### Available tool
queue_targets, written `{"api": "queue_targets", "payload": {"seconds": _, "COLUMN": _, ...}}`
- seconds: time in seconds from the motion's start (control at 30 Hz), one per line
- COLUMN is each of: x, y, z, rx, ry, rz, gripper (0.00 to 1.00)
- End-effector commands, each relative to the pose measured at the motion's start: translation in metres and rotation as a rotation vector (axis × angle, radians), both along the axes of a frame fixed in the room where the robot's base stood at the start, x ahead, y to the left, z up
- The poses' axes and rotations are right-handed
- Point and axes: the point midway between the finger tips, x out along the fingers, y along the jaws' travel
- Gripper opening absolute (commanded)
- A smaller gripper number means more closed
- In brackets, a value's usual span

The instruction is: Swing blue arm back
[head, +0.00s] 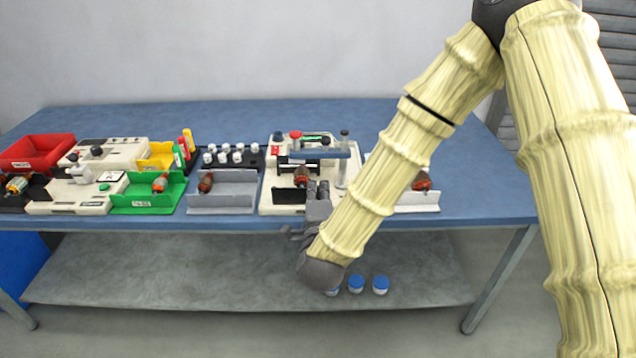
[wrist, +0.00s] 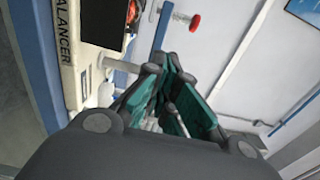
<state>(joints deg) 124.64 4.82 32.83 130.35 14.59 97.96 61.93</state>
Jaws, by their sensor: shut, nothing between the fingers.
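Part of the blue arm (wrist: 161,25) also shows in the wrist view, just beyond my fingertips. A reddish-brown armature (head: 301,176) sits in the machine below the bar. My gripper (head: 318,187) is at the front right of the machine, below the bar in the picture. In the wrist view my gripper (wrist: 170,68) is shut and empty, its teal finger pads pointing toward the bar. I cannot tell whether it touches the bar.
A grey tray (head: 222,200) with an armature stands left of the machine. Another tray (head: 418,206) with an armature is on the right, partly behind my arm. A rack of white-capped bottles (head: 232,157) stands behind. The table's right end (head: 490,205) is clear.

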Motion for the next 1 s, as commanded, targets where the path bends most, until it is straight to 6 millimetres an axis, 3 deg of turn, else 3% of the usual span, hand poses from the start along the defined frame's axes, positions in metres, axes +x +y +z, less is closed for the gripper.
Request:
{"api": "queue_targets", "payload": {"seconds": 0.6, "x": 0.099, "y": 0.000, "z": 0.002, "rx": -0.001, "ry": -0.001, "rz": -0.001, "gripper": 0.00}}
{"api": "queue_targets", "payload": {"seconds": 0.8, "x": 0.117, "y": -0.001, "z": 0.001, "rx": 0.000, "ry": 0.000, "rz": -0.001, "gripper": 0.00}}
{"api": "queue_targets", "payload": {"seconds": 1.0, "x": 0.121, "y": -0.001, "z": 0.000, "rx": 0.000, "ry": 0.001, "rz": -0.001, "gripper": 0.00}}
